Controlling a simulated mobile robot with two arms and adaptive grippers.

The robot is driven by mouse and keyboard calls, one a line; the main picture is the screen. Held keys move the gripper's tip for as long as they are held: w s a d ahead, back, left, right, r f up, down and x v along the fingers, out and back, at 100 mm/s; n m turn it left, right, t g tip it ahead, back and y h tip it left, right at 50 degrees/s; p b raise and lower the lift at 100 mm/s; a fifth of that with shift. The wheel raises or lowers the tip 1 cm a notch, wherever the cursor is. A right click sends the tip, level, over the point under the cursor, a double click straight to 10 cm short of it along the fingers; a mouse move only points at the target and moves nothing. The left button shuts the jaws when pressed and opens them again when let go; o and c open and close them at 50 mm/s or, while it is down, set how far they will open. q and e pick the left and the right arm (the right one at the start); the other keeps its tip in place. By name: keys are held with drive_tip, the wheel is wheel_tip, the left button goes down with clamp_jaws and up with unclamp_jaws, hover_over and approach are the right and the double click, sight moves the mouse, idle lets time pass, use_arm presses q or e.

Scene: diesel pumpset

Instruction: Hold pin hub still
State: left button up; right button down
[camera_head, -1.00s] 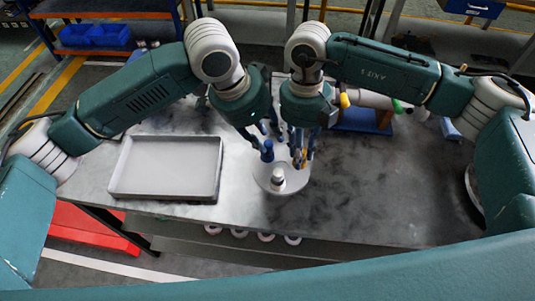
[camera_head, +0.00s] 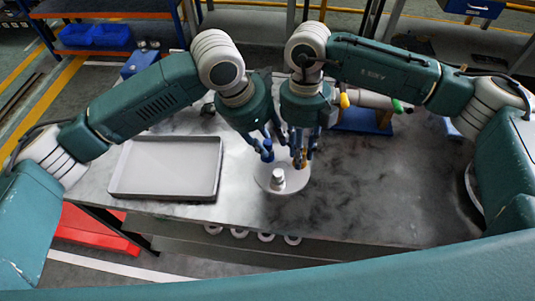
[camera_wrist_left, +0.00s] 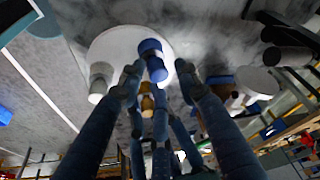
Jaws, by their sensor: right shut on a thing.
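A round white disc (camera_head: 268,188) lies on the bench; I cannot tell if it is part of the pin hub. A white-grey stub (camera_head: 278,178), a blue cylinder (camera_head: 267,151) and a gold piece (camera_head: 299,162) stand on or by it. My right gripper (camera_head: 301,156) is shut on the gold piece, whose lower end is partly hidden by fingers. My left gripper (camera_head: 264,143) is open by the blue cylinder. In the left wrist view the blue cylinder (camera_wrist_left: 152,58) shows between the spread fingertips, with no clear contact.
An empty grey tray (camera_head: 165,194) lies left of the disc on the metal bench (camera_head: 390,200). A blue stand (camera_head: 362,121) with a pale cylindrical part is behind on the right.

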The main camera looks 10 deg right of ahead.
sight(268, 140)
use_arm(q)
drive_tip(key=shift+w+a+r, duration=0.1)
drive_tip(key=shift+w, duration=0.25)
idle(0.4)
clamp_jaws()
drive_tip(key=shift+w+d+r, duration=0.1)
drive_tip(key=shift+r, duration=0.5)
drive_tip(key=shift+w+d+r, duration=0.1)
drive_tip(key=shift+r, duration=0.5)
drive_tip(key=shift+s+a+r, duration=0.1)
drive_tip(key=shift+s+r, duration=0.05)
drive_tip(key=shift+r, duration=0.4)
drive_tip(key=shift+f, duration=0.1)
